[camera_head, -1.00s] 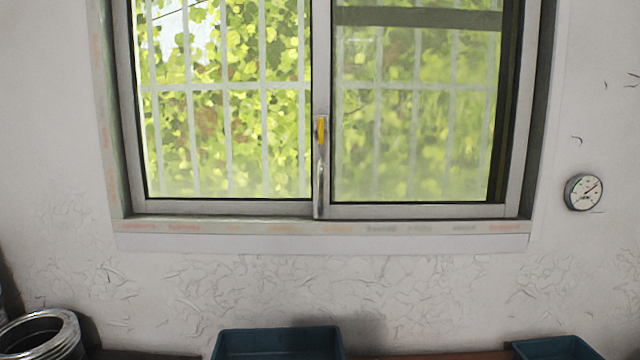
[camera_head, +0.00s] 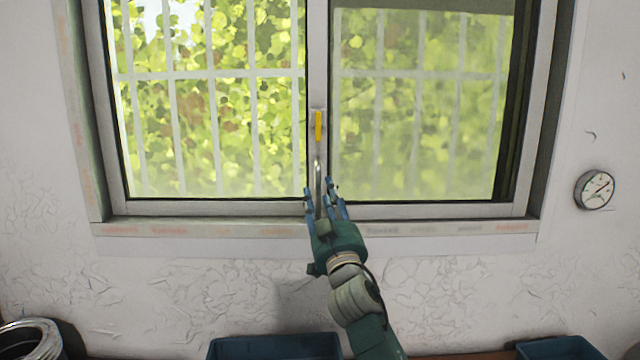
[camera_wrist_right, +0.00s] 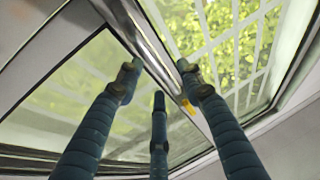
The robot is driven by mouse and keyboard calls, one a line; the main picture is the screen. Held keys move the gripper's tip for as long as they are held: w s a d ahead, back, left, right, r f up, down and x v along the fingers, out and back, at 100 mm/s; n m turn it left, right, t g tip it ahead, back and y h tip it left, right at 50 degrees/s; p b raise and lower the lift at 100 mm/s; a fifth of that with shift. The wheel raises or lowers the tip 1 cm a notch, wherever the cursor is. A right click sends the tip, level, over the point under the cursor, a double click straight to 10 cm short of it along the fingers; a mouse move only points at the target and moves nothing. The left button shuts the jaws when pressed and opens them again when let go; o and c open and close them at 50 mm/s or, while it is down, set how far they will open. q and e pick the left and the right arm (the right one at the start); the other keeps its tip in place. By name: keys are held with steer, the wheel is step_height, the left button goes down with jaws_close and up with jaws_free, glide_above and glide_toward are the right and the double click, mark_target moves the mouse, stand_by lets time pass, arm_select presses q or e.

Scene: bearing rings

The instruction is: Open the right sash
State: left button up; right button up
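The right sash (camera_head: 420,110) is the glazed panel on the right of the window, with its bottom rail level with the left one. A vertical metal pull handle (camera_head: 318,172) stands on the middle stile, below a yellow latch (camera_head: 318,126). My right gripper (camera_head: 320,188) is at the handle's lower part, fingers pointing up, one on each side of the bar. In the right wrist view, the spread fingers (camera_wrist_right: 158,72) straddle the shiny bar (camera_wrist_right: 150,42); I cannot tell whether they touch it. My left gripper is out of view.
The left sash (camera_head: 210,100) shows bars and foliage outside. A window sill (camera_head: 200,230) runs below. A round dial gauge (camera_head: 594,190) hangs on the wall at right. Blue bins (camera_head: 275,346) (camera_head: 560,348) and a metal ring (camera_head: 30,338) are at the bottom edge.

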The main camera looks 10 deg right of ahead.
steer(key=shift+x, duration=1.25)
steer(key=shift+r, duration=0.1)
steer(key=shift+c, duration=0.5)
jaws_close()
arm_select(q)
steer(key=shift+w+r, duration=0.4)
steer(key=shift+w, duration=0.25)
